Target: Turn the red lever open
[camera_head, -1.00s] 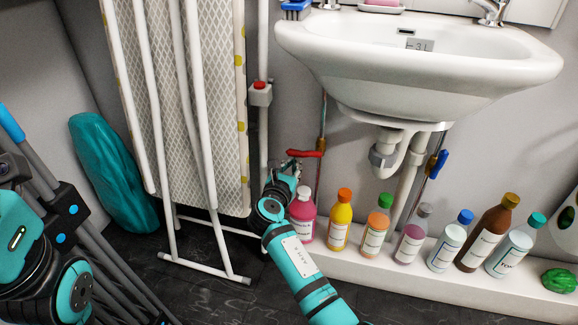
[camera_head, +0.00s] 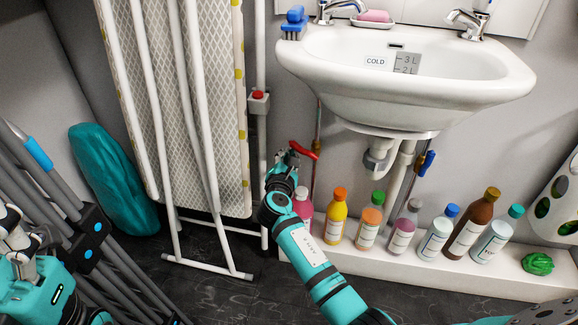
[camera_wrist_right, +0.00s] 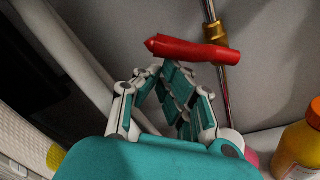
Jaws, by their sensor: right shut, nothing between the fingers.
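The red lever (camera_head: 304,150) sits on a thin copper pipe below the left side of the sink, slanting down to the right. In the wrist view the lever (camera_wrist_right: 190,50) lies across the pipe at its brass fitting (camera_wrist_right: 215,32). My right gripper (camera_head: 287,158) is at the lever's left end. In the wrist view its fingers (camera_wrist_right: 165,72) meet at the tips with nothing between them, just below the lever. Whether they touch it is unclear. My left gripper (camera_head: 14,238) is partly in view at the left edge, its fingers unclear.
Several bottles (camera_head: 400,236) stand on a white ledge (camera_head: 400,268) right of my right arm. A folded ironing board (camera_head: 190,110) stands left of it. The sink (camera_head: 400,85) overhangs the lever. A blue lever (camera_head: 427,162) is on another pipe.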

